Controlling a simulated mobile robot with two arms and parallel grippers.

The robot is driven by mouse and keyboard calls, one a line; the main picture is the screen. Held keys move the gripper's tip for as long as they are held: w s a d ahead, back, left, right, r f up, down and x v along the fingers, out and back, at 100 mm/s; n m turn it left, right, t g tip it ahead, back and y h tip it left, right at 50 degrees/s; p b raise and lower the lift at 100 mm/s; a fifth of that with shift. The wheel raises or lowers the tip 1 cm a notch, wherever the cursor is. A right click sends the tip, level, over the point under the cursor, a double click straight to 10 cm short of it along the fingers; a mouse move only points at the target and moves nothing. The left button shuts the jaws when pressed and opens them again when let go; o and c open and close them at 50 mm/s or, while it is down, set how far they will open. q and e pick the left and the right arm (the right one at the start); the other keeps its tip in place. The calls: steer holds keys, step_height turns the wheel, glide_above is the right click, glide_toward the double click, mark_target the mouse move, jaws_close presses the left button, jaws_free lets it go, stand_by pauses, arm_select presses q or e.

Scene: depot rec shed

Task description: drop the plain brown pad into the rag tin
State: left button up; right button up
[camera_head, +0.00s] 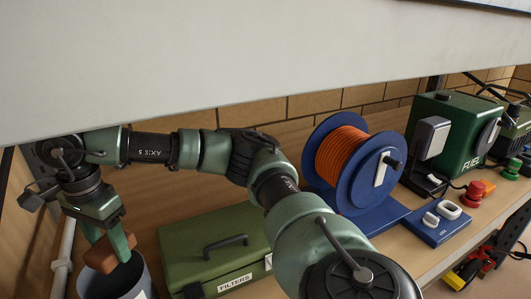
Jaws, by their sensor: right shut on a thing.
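My right gripper (107,247) reaches across to the lower left and points down, shut on a brown block-like pad (97,262). The pad sits at the mouth of a dark grey-blue tin (128,288), overlapping its rim in the picture. I cannot tell whether it touches the tin. The tin's lower part is cut off by the picture's bottom edge, and a bit of white label shows on it. My left gripper is not in view.
A green FILTERS box (190,257) stands right of the tin, below my arm. Further right are an orange cable reel (343,155), a blue plate with white pieces (432,234) and a green FUEL can (452,125). A pale panel (250,50) hangs above.

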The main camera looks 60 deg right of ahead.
steer(key=o, duration=1.4)
steer(key=shift+r, duration=0.1)
step_height(320, 180, up, 7)
steer(key=shift+w+f+b, duration=0.1)
steer(key=shift+b, duration=0.65)
steer(key=shift+r, duration=0.45)
